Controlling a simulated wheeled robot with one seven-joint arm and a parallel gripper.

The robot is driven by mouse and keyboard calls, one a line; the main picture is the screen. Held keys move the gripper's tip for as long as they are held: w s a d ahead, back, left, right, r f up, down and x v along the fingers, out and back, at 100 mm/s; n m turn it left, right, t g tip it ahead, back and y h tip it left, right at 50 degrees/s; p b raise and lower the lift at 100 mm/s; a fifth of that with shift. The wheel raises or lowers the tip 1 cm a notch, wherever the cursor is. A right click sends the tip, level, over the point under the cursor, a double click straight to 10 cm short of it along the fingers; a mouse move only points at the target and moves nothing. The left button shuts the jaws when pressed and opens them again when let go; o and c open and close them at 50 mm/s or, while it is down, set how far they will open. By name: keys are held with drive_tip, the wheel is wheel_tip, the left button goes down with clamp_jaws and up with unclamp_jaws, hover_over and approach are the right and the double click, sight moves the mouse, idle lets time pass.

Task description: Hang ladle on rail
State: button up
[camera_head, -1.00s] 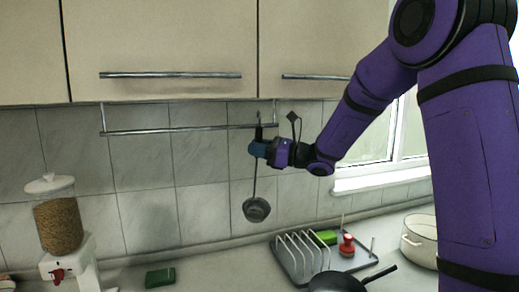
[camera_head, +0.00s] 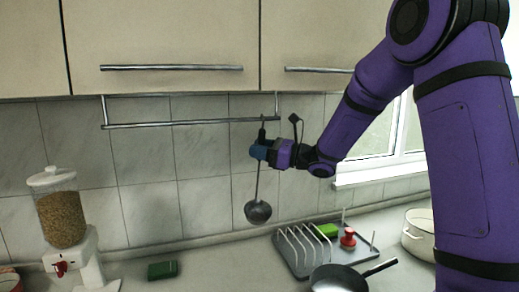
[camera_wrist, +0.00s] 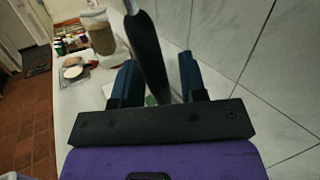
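The ladle (camera_head: 258,211) hangs nearly upright with its bowl down, in front of the tiled wall. The top of its dark handle (camera_wrist: 148,55) reaches the metal rail (camera_head: 190,123) near its right end; I cannot tell whether its hook is over the bar. My gripper (camera_head: 256,150) is just below the rail, around the upper handle. In the wrist view the two blue fingers (camera_wrist: 160,78) stand apart on either side of the handle, with a gap on the right side. The contact on the left side is unclear.
Cupboards (camera_head: 160,40) are close above the rail. Below are a dish rack (camera_head: 295,250), a frying pan (camera_head: 338,279) and a green sponge (camera_head: 163,270). A cereal dispenser (camera_head: 62,215) stands left, a white pot (camera_head: 420,235) right. The rail's left part is bare.

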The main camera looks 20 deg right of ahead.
drive_tip(key=shift+o, duration=0.4)
drive_tip(key=shift+d, duration=0.1)
drive_tip(key=v, duration=1.1)
drive_tip(key=s+a+n+g+h, duration=0.35)
drive_tip(key=s+a+n, duration=0.2)
drive_tip(key=s, duration=0.35)
drive_tip(key=s+a+n+g+h, duration=0.2)
drive_tip(key=s+a+n+g, duration=0.3)
drive_tip(key=s, duration=0.3)
drive_tip(key=s+d+n+t+h, duration=0.1)
drive_tip(key=s+d+n+h, duration=0.3)
drive_tip(key=s+n+h, duration=0.1)
drive_tip(key=s+d+n+t+h, duration=0.2)
drive_tip(key=s+d+n+h, duration=0.2)
drive_tip(key=s, duration=0.5)
drive_tip(key=shift+s+n+h, duration=0.3)
drive_tip(key=shift+n+h, duration=0.65)
drive_tip(key=shift+n, duration=0.8)
